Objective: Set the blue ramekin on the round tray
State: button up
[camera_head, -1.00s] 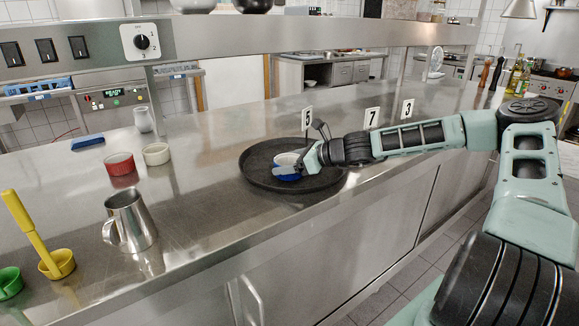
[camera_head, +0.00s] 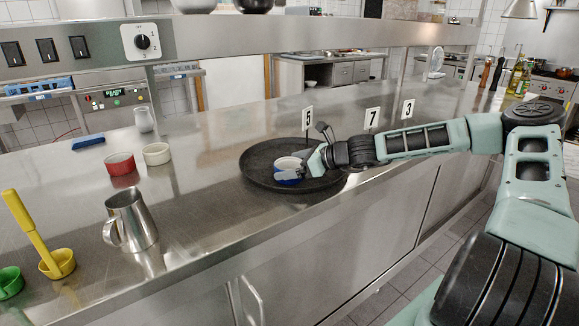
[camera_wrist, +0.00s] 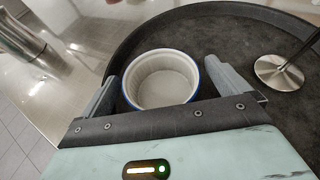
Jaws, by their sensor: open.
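The blue ramekin (camera_head: 288,172), white inside, stands upright on the round black tray (camera_head: 262,181) on the steel counter. In the wrist view the ramekin (camera_wrist: 160,79) shows its white inside and blue rim, with the dark tray (camera_wrist: 205,25) around it. My gripper (camera_head: 290,172) is low over the tray at the ramekin. In the wrist view my gripper's two fingers (camera_wrist: 165,88) are spread on either side of the ramekin, with a gap at the right finger; contact at the left finger is unclear. The ramekin's near side is partly hidden by the gripper body.
A number stand (camera_head: 307,118) rises at the tray's far edge; its round foot (camera_wrist: 279,72) shows in the wrist view. Counter between jug and tray is clear.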

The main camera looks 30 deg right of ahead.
jog(key=v, duration=1.1)
jog(key=shift+f, duration=0.1)
